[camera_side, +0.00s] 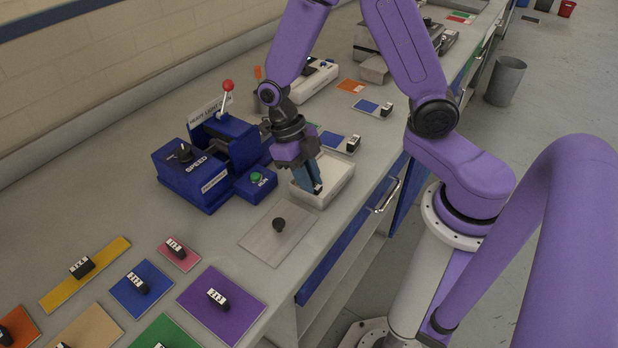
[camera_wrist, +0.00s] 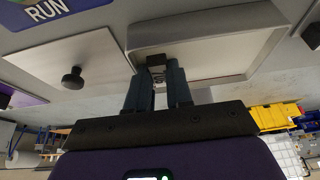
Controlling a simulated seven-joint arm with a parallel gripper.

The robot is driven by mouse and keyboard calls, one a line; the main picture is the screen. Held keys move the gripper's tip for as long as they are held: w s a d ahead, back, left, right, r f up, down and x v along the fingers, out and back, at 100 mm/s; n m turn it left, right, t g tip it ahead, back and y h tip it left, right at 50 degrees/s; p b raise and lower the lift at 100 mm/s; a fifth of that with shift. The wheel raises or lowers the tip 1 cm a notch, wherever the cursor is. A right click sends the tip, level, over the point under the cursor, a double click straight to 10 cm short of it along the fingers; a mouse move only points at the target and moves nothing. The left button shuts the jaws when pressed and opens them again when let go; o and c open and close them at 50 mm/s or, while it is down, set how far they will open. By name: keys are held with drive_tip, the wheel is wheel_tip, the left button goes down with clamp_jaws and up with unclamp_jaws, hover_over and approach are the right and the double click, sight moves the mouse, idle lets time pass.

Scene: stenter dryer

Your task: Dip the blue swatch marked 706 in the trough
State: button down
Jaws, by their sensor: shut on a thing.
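My gripper (camera_side: 313,187) is over the white trough (camera_side: 342,185), fingers pointing down into it. In the wrist view my gripper (camera_wrist: 157,84) is shut on a small black handle (camera_wrist: 156,60), and the trough (camera_wrist: 205,38) lies behind it. I cannot make out a swatch under this handle or read its mark. Blue swatches with black tagged handles lie elsewhere: one at the front left (camera_side: 128,292), one just behind the trough (camera_side: 333,138) and one farther back (camera_side: 366,105). Their numbers are too small to read surely.
A flat grey plate with a black knob (camera_side: 279,224) lies in front of the trough. The blue machine (camera_side: 195,170), with a red-knobbed lever (camera_side: 228,86) and green RUN button (camera_side: 256,177), stands left of it. Purple (camera_side: 235,312), yellow (camera_side: 60,288) and pink (camera_side: 181,259) swatches lie at the front.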

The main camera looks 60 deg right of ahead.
drive_tip(key=shift+r, duration=2.5)
drive_tip(key=shift+r, duration=1.5)
